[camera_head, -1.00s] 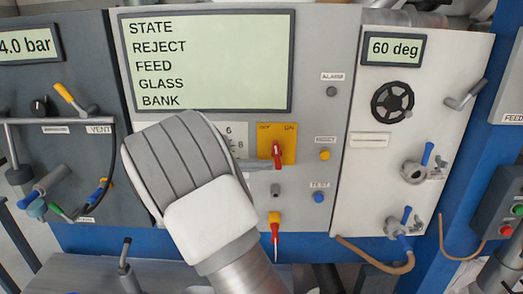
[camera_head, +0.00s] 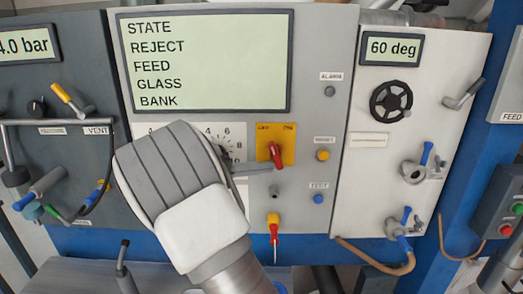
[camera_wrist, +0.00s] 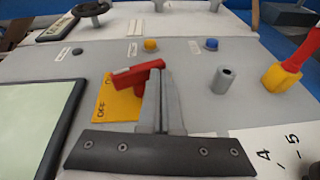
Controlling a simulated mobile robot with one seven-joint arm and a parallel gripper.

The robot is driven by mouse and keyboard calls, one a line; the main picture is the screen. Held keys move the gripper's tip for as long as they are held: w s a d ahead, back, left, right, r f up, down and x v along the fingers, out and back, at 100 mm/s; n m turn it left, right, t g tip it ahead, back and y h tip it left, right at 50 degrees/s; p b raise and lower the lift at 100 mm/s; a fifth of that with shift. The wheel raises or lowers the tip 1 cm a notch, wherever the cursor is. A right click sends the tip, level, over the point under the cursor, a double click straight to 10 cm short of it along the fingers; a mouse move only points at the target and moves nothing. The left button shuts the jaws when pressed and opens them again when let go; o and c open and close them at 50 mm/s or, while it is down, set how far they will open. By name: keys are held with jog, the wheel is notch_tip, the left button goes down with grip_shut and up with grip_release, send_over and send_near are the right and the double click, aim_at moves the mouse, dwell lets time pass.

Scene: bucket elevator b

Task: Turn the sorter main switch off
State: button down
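The sorter main switch is a red handle (camera_head: 276,154) on a yellow plate (camera_head: 289,153) below the large display.
A round dial (camera_head: 226,147) is partly hidden behind my wrist. A grey peg (camera_head: 274,191), a yellow button (camera_head: 322,155) and a blue button (camera_head: 318,199) surround the switch. A red and yellow lever (camera_head: 274,227) hangs below.

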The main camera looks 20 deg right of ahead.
jog(key=shift+s+d+f+b, duration=0.1)
jog(key=shift+d+f+b, duration=0.3)
jog(key=shift+b, duration=0.2)
dwell(0.4)
jog(key=shift+a+f, duration=0.1)
dwell(1.1)
